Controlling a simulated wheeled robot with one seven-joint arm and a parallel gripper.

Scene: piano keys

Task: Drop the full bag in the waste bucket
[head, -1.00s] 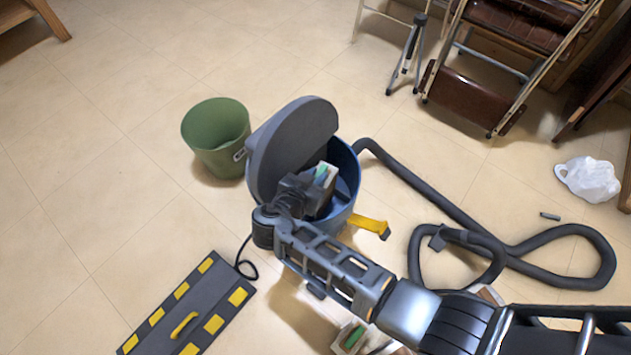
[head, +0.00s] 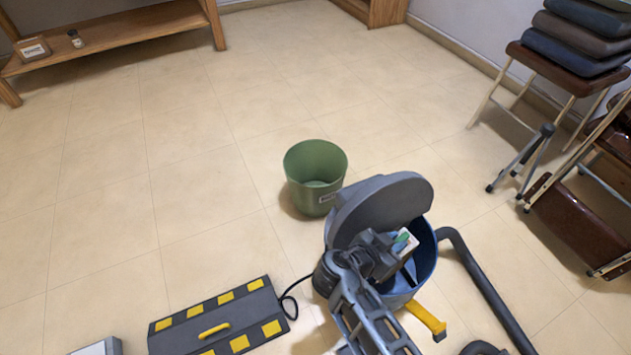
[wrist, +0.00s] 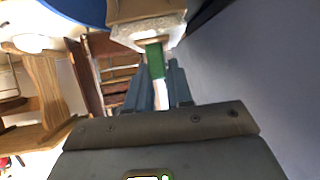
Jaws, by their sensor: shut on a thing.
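The green waste bucket (head: 314,190) with a small white label stands on the floor behind and left of the vacuum drum, open and empty as far as I see. The blue drum (head: 428,262) has its grey lid (head: 375,208) tilted up at its left. My gripper (head: 398,250) is at the drum's mouth, shut on the bag (head: 411,238), of which a pale part and a green tab show. In the wrist view the bag (wrist: 150,30) has a pale collar, and its green tab lies between my fingertips (wrist: 158,82). Most of the bag is hidden in the head view.
A grey hose (head: 485,285) runs along the floor to the right of the drum, and a yellow latch (head: 428,318) sticks out in front. A dark box with yellow patches (head: 220,318) lies front left. Stacked chairs (head: 575,215) stand at right. Floor left of the bucket is clear.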

